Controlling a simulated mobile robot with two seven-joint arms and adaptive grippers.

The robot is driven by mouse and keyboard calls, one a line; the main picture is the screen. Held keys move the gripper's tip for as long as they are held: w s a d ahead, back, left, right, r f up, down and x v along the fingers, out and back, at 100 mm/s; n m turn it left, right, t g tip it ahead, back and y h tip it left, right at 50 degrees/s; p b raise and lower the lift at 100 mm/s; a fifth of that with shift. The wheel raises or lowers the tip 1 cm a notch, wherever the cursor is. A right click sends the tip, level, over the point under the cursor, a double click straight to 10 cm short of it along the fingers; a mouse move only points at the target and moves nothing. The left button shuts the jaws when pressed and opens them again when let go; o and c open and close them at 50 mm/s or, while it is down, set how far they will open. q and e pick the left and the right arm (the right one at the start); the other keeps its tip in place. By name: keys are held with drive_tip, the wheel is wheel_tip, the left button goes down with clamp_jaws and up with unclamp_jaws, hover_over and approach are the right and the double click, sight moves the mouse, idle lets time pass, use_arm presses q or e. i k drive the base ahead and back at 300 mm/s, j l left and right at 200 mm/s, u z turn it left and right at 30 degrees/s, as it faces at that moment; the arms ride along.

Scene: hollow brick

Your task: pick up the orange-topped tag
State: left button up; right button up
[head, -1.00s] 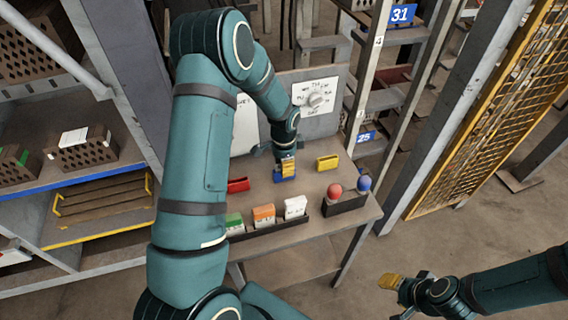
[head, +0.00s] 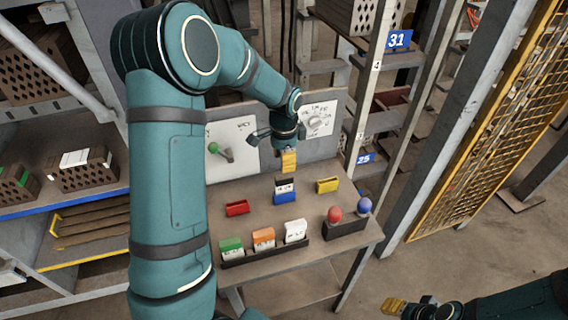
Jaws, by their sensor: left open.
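The orange-topped tag (head: 263,236) stands in a dark rack (head: 300,249) near the table's front, between a green-topped tag (head: 231,247) and a white tag (head: 295,230). My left gripper (head: 289,161) is open, with its yellow fingers pointing down. It is further back, above a dark-topped white tag (head: 284,185) in a blue holder (head: 285,197), and apart from the orange-topped tag. My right gripper (head: 394,306) is low at the front right, off the table; its jaw gap is not clear.
A red holder (head: 237,208) and a yellow holder (head: 327,185) are on the table. A dark box (head: 345,228) with red and blue knobs stands at the right.

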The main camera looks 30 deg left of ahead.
sight(264, 239)
drive_tip(key=k, duration=1)
